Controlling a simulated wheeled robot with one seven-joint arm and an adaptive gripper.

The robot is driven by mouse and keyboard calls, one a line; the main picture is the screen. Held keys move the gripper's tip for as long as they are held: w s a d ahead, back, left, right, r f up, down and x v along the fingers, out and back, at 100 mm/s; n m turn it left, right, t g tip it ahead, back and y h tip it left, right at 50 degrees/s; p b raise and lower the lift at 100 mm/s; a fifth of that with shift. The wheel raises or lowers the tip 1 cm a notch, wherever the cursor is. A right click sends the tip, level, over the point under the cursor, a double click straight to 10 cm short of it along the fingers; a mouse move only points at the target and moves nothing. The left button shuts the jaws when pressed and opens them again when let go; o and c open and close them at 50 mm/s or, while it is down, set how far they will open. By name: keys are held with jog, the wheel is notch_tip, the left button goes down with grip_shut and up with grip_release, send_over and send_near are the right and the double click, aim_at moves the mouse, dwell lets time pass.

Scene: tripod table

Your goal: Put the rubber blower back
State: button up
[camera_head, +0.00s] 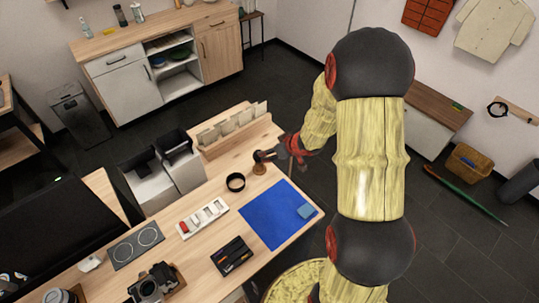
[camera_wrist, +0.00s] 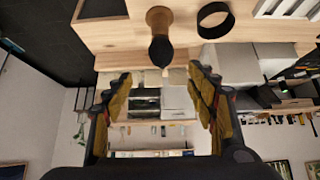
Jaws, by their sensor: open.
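A dark, rounded object on a brown wooden base (camera_head: 260,168), which looks like the rubber blower, stands near the table's far right edge. In the wrist view its dark body (camera_wrist: 161,50) points toward the space between my fingers. My gripper (camera_head: 293,150) is just right of it in the head view, partly hidden by my arm. In the wrist view my gripper (camera_wrist: 163,88) is open, with nothing between its fingers and apart from the object. A black ring (camera_head: 235,182) stands left of the object on the wooden table (camera_head: 195,250); the ring also shows in the wrist view (camera_wrist: 231,20).
A blue mat (camera_head: 270,218) with a small blue cloth (camera_head: 306,211) lies in front. A white compartment tray (camera_head: 202,218), a black pen tray (camera_head: 232,256) and a camera (camera_head: 152,284) are to the left. A wooden rack (camera_head: 240,138) stands behind.

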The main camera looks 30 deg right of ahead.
jog(key=s+r+m+h, duration=0.1)
jog(key=s+r+h, duration=0.15)
jog(key=r, duration=0.75)
jog(key=s+r+m+h, duration=0.1)
jog(key=s+r+h, duration=0.15)
jog(key=r, duration=0.75)
jog(key=s+a+r+g+y, duration=0.1)
jog(key=s+a+r, duration=0.3)
jog(key=s+a, duration=0.3)
jog(key=s+a+r+g+y, duration=0.1)
jog(key=s+a+r, duration=0.3)
jog(key=s, duration=1.2)
jog(key=a+y, duration=0.1)
jog(key=a, duration=0.3)
jog(key=shift+s+a, duration=0.2)
jog(key=shift+s, duration=0.05)
notch_tip(320, 180, down, 12)
jog(key=b, duration=1.2)
jog(key=shift+f+b, duration=0.2)
jog(key=shift+b, duration=0.15)
jog(key=shift+c, duration=0.9)
